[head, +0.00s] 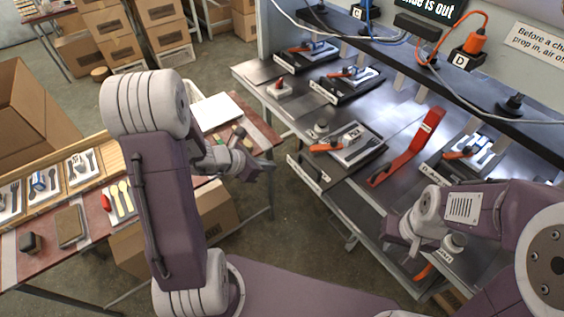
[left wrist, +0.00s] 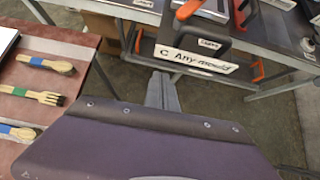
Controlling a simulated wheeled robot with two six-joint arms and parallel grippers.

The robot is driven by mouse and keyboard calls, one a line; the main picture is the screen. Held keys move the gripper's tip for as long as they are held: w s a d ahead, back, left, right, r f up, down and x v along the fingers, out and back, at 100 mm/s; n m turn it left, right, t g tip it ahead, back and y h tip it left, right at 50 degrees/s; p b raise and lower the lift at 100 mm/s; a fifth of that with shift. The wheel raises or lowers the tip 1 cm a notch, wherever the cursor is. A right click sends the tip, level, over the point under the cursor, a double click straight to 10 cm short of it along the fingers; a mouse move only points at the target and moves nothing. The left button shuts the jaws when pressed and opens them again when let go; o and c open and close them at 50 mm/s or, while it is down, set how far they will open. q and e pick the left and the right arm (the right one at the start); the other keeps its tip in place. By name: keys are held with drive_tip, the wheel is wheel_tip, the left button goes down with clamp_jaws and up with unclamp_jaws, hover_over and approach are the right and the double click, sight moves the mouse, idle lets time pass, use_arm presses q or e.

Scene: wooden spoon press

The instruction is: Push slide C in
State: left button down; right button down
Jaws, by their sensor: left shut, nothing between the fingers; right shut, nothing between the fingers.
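Slide C (head: 308,172) sticks out from the front edge of the metal bench, with a white label on its front. In the left wrist view the label on slide C (left wrist: 197,60) reads "C Any mould". A mould (head: 350,143) with an orange handle lies on the slide. My left gripper (head: 268,166) is shut and empty in the air, left of the slide's front and apart from it. In the left wrist view my left gripper (left wrist: 162,92) points towards the label from below. My right gripper (head: 415,248) is low at the bench's right part, its fingers hardly visible.
Other moulds (head: 350,82) sit on slides further back. A red-topped table (head: 262,130) with wooden utensils (left wrist: 45,65) is to the left. Open floor lies between table and bench.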

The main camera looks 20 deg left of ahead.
sight(289, 160)
use_arm(q)
drive_tip(key=shift+w+d+f+p, duration=0.15)
drive_tip(key=shift+w+d+f, duration=0.05)
drive_tip(key=shift+w+d, duration=0.45)
drive_tip(key=shift+w+d+f+p, duration=0.2)
drive_tip(key=shift+w+d, duration=0.2)
drive_tip(key=shift+w, duration=0.35)
drive_tip(key=shift+w+d+f+p, duration=0.1)
drive_tip(key=shift+w+d+f, duration=0.1)
drive_tip(key=shift+w+d, duration=0.45)
drive_tip(key=shift+w+a, duration=0.1)
drive_tip(key=shift+w, duration=0.1)
